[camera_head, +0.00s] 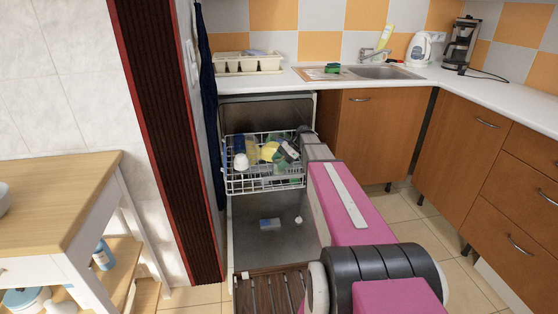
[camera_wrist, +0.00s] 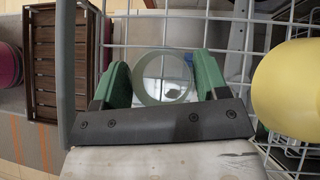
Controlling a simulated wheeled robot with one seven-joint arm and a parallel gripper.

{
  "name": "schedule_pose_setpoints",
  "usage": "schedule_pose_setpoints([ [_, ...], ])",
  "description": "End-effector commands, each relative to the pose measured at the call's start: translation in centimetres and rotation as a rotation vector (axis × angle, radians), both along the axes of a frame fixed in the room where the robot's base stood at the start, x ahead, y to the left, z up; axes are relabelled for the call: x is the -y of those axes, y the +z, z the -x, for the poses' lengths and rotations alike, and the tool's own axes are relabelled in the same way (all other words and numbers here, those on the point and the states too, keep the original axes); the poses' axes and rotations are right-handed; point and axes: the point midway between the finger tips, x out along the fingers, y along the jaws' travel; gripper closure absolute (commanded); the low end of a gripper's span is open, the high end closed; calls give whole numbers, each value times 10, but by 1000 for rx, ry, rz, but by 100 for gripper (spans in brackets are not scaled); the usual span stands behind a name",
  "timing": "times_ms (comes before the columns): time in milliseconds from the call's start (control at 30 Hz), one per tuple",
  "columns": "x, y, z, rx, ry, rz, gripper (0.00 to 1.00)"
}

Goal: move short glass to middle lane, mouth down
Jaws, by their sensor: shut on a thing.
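The short glass (camera_wrist: 163,88) is a clear, round tumbler between the two green fingers of my gripper (camera_wrist: 163,80) in the wrist view. My gripper is shut on it. It is seen end-on as a pale ring, and I cannot tell whether its mouth is up or down. The pulled-out white wire rack (camera_head: 236,185) of the dishwasher holds several dishes in the head view. My gripper is over the rack, and its bars (camera_wrist: 128,28) pass behind the glass. The glass cannot be made out in the head view. The lanes are not marked clearly.
A yellow dish (camera_wrist: 287,85) stands close to the right of my gripper; it also shows in the head view (camera_head: 269,151). A blue item (camera_head: 239,143) is at the rack's left. A slatted brown crate (camera_wrist: 58,60) lies beyond the rack's edge.

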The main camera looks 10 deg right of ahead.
Motion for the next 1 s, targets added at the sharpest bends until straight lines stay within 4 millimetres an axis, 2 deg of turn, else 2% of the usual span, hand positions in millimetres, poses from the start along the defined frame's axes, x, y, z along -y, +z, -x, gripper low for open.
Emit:
schedule_pose_setpoints([
  [400,0,-3,0,0,0,0,63],
  [433,0,-3,0,0,0,0,30],
  [500,0,-3,0,0,0,0,7],
  [533,0,-3,0,0,0,0,3],
  [833,1,-2,0,1,-1,0,3],
  [1000,14,10,-4,2,-2,1,3],
])
